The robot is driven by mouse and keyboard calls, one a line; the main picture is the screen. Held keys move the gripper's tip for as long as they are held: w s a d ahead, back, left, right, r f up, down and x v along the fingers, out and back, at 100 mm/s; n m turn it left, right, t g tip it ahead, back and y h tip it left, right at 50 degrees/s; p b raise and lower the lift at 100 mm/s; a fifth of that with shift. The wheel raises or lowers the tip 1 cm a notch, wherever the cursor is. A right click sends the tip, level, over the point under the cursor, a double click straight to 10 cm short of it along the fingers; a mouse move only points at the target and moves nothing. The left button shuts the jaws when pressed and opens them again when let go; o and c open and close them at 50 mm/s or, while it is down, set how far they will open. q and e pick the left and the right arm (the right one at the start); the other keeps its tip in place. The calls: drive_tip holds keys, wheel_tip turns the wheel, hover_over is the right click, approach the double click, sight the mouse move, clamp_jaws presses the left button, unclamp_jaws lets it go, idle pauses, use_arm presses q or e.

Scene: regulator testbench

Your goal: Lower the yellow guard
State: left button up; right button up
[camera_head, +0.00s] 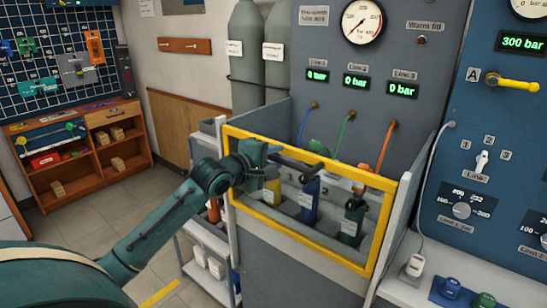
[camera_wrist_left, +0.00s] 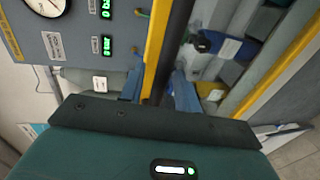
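The yellow guard (camera_head: 298,238) is a rectangular frame across the front of the test bench, standing upright before the bottles. A dark handle (camera_head: 300,161) shows by its upper edge. My left gripper (camera_head: 268,152) is at the guard's upper edge, by the left end of the handle. In the left wrist view, the two fingers (camera_wrist_left: 157,88) stand apart, with a yellow guard bar (camera_wrist_left: 154,45) between or just beyond them. I cannot tell whether they press on anything. My right gripper is in neither view.
Blue (camera_head: 309,202) and green (camera_head: 351,220) bottles stand behind the guard, with hoses above. A side panel (camera_head: 403,210) bounds the bench at right. A white shelf cart (camera_head: 213,262) stands at left.

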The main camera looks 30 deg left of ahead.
use_arm(q)
drive_tip(key=shift+c, duration=0.2)
clamp_jaws()
idle(0.4)
